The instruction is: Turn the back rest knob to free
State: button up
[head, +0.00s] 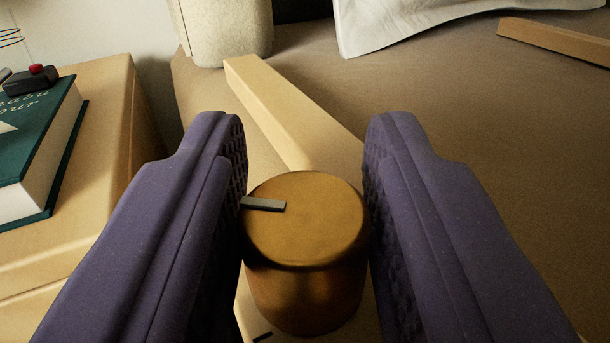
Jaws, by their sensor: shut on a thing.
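The back rest knob (310,232) is a brown-gold cylinder in the lower middle of the head view. A grey pointer bar (264,204) on its top face points to the left. The knob sits on a pale wooden bar (290,125) that runs back and to the left. My gripper (306,205) has two purple fingers, one on each side of the knob, and is shut on it. A small dark mark (263,336) shows on the wood below the knob at the left. Other marks around the knob are hidden or out of view.
A wooden side table (110,120) at the left bears a teal book (45,150) and a dark small device with a red button (32,78). A brown cushioned surface (460,110) fills the right. A white cloth (400,25) and a second wooden bar (555,42) lie farther back.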

jog(key=o, duration=0.9)
jog(key=shift+o, duration=0.2)
jog(key=s+p, duration=0.3)
jog(key=s, duration=0.4)
jog(key=shift+s+a, duration=0.4)
